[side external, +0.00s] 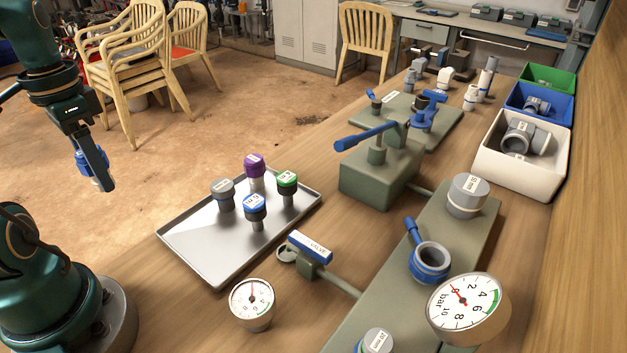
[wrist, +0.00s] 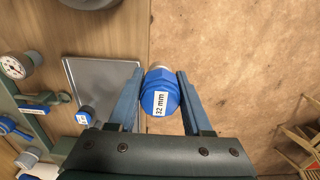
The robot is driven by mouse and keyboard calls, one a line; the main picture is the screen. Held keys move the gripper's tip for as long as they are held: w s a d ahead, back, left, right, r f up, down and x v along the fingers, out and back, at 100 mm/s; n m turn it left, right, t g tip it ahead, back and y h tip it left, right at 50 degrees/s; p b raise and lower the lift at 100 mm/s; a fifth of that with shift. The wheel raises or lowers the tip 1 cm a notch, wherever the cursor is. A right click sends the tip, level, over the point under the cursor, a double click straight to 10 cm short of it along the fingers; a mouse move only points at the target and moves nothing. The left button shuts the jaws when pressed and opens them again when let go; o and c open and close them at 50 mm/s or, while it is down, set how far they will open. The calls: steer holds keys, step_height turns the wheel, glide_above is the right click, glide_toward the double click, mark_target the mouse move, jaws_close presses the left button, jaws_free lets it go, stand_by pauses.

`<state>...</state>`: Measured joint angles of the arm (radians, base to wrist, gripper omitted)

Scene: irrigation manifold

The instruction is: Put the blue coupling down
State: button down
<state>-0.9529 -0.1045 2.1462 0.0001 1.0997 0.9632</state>
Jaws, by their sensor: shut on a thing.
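The blue coupling (wrist: 160,95), labelled 32 mm, is held between the two fingers of my gripper (wrist: 158,88) in the wrist view. In the side external view my gripper (side external: 92,170) is at the far left, up in the air, and the blue coupling (side external: 84,168) shows partly behind a finger. It is left of the metal tray and appears to be out past the bench edge, over the floor. The metal tray (side external: 190,245) holds several capped fittings: a grey one (side external: 222,193), a purple one (side external: 254,168), a green one (side external: 288,186) and a blue one (side external: 255,208).
A green-grey manifold with a blue lever (side external: 366,136), a blue-handled valve (side external: 310,248) and pressure gauges (side external: 251,299) stands right of the tray. White (side external: 520,170), blue (side external: 538,104) and green (side external: 550,78) bins line the right. Bare bench lies around the tray's front. Stacked chairs (side external: 125,70) stand on the floor.

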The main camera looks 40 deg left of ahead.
glide_above(193, 231)
step_height(193, 231, down, 7)
steer(key=shift+s+r, duration=0.1)
steer(key=shift+s, duration=0.05)
steer(key=shift+f, duration=2.05)
steer(key=shift+f, duration=0.2)
steer(key=c, duration=0.6)
jaws_free()
steer(key=shift+r, duration=0.15)
